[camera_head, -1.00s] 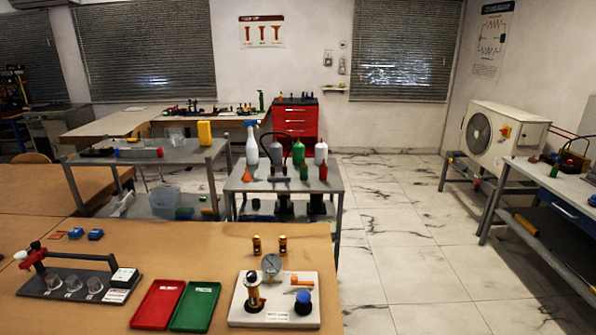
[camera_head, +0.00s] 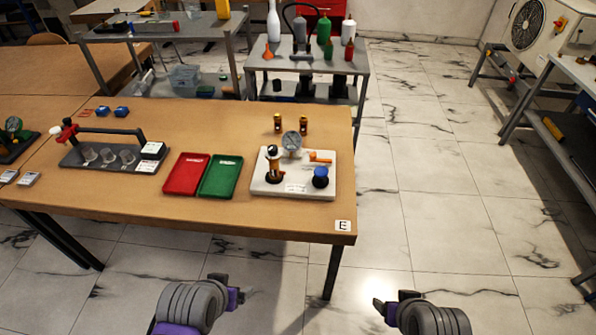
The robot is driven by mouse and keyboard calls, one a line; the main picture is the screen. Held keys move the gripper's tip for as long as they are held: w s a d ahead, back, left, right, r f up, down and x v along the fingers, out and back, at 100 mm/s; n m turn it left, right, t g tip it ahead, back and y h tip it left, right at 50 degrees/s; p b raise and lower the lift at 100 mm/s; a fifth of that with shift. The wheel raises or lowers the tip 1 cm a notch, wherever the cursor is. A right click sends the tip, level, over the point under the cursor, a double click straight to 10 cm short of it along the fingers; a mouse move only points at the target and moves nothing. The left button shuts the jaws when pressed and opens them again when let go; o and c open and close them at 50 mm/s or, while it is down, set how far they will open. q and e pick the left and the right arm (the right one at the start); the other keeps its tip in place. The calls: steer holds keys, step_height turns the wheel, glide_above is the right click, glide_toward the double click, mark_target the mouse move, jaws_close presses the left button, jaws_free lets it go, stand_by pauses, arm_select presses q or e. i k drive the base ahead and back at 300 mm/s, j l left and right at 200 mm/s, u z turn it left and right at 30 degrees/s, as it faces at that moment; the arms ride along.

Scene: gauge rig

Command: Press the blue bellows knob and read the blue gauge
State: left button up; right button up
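The gauge rig is a white board (camera_head: 259,187) on the right end of the wooden table. The blue knob (camera_head: 320,177) sits at the board's front right. A round gauge (camera_head: 291,141) with a grey face stands at the board's back; its reading is too small to tell. An orange lever (camera_head: 320,157) and a black-and-orange post (camera_head: 272,163) are also on the board. My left gripper (camera_head: 240,296) and my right gripper (camera_head: 379,305) are low in front of the table, apart from the rig. Neither visibly holds anything; their finger gaps are unclear.
A red tray (camera_head: 185,174) and a green tray (camera_head: 220,176) lie left of the rig. A dark stand with cups (camera_head: 110,152) is further left. Two brass fittings (camera_head: 278,123) stand behind the board. The table's front edge (camera_head: 200,214) faces my arms. Floor right of the table is clear.

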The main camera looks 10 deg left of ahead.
mark_target(320, 173)
steer(key=i+j+u, duration=0.25)
steer(key=i, duration=0.2)
steer(key=i+j+u, duration=0.2)
steer(key=i, duration=0.25)
